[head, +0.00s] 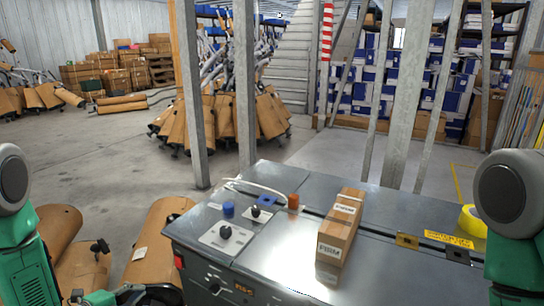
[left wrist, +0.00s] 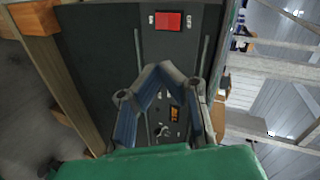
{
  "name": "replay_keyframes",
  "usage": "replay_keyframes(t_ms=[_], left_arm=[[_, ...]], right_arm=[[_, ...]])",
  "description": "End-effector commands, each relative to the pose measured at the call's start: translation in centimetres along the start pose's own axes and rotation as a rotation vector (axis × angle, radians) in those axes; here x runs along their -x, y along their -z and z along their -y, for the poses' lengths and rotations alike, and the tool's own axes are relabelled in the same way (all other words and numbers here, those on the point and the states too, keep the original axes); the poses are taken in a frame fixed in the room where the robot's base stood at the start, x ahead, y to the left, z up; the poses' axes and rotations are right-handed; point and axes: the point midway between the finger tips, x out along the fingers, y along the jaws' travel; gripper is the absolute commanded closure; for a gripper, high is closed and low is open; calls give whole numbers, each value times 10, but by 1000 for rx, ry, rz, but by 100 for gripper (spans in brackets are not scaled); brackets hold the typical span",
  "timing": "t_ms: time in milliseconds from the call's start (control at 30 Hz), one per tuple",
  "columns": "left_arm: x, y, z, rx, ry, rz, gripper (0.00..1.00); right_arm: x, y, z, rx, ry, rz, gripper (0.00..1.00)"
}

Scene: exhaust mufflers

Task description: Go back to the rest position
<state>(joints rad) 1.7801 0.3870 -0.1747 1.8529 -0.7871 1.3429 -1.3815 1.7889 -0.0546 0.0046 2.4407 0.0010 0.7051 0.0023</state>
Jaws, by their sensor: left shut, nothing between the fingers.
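My left gripper (head: 128,296) shows at the bottom left of the head view, low beside the front left corner of the grey machine table (head: 215,262). It is partly cut off by the frame edge. In the left wrist view its fingers (left wrist: 160,68) come together at the tips, shut and empty, in front of the dark machine panel (left wrist: 95,50) with a red switch (left wrist: 169,21). I cannot tell the gap between the fingers and the panel. My right arm shows at the right edge of the head view, but its gripper is out of sight.
On the table lie a long cardboard box (head: 341,228), yellow tape (head: 471,221), an orange cap (head: 293,201) and a blue knob (head: 229,208). Wrapped brown mufflers (head: 153,240) stand close at the left. Metal posts (head: 246,90) rise behind the table.

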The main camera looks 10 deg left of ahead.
Motion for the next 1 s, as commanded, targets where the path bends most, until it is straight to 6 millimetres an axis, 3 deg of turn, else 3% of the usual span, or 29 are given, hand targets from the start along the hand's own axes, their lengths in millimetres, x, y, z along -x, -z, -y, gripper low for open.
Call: replay_keyframes(t_ms=[67,167,300,433,533,667,1000], left_arm=[[4,30,-22,215,-116,46,100],[25,71,-63,558,-295,181,100],[87,127,-118,1001,-518,484,100],[153,162,-148,1274,-623,794,100],[191,177,-159,1389,-645,977,100],[217,186,-164,1458,-645,1107,100],[222,187,-165,1474,-641,1134,100]], right_arm=[[7,0,0,0,0,0,50],[14,1,0,0,0,0,50],[24,1,0,0,0,0,50],[30,2,0,0,0,0,50],[32,2,0,0,0,0,50],[33,2,0,0,0,0,50],[33,2,0,0,0,0,50]])
